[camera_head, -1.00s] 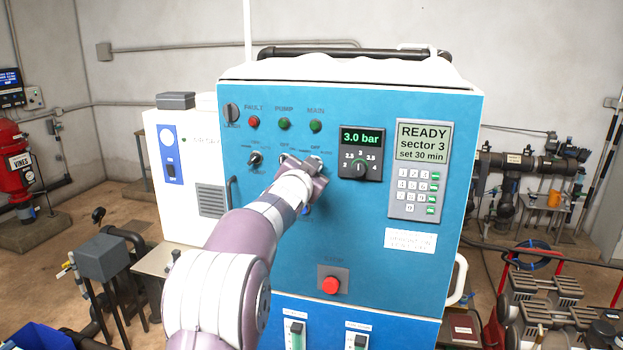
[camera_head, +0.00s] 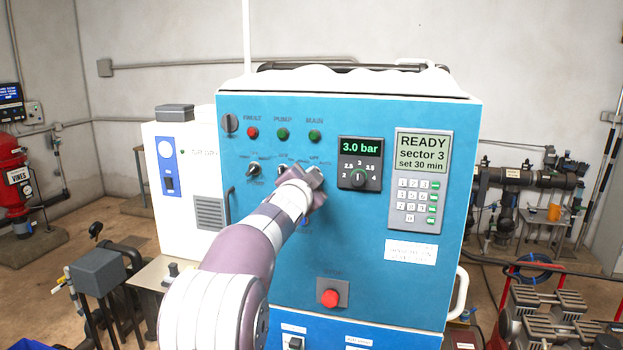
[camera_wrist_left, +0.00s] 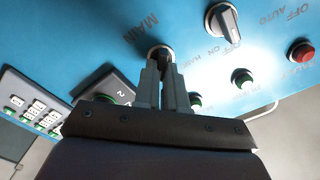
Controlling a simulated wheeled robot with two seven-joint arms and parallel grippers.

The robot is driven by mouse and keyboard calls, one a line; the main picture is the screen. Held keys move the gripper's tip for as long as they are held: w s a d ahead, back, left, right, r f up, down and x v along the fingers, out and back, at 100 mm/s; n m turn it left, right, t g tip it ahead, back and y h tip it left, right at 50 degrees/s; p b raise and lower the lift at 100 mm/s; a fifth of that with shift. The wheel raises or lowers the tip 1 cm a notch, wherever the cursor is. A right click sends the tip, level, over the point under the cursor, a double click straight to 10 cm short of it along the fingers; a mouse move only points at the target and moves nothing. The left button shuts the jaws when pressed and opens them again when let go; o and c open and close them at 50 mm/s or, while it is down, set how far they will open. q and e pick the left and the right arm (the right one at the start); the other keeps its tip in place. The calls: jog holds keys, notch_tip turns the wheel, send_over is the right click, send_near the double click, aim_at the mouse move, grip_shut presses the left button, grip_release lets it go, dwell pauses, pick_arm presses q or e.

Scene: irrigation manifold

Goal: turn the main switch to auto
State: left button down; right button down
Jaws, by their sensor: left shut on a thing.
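The blue control panel (camera_head: 360,255) stands in front of me. My left gripper (camera_head: 315,172) is at the row of rotary switches, below the green main lamp (camera_head: 315,136). In the left wrist view the left gripper (camera_wrist_left: 165,68) is shut on the dark knob of the main switch (camera_wrist_left: 159,50), beside the MAIN label. The fingers cover most of the knob, so its pointing direction cannot be told. The neighbouring pump switch (camera_wrist_left: 222,22) is free of the fingers. My right gripper is not in view.
The pressure dial (camera_head: 358,178) and keypad (camera_head: 416,200) are right of the gripper. A red stop button (camera_head: 330,298) sits below. Another rotary switch (camera_head: 253,170) is at the left. The display reads READY, sector 3.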

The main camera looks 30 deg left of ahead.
pick_arm(q)
jog(key=c, duration=1.2)
grip_release()
jog(key=shift+r, duration=0.1)
jog(key=shift+d, duration=0.1)
jog(key=b+v, duration=0.3)
jog(key=v, duration=0.9)
jog(key=shift+s+b, duration=0.35)
jog(key=shift+d, duration=0.1)
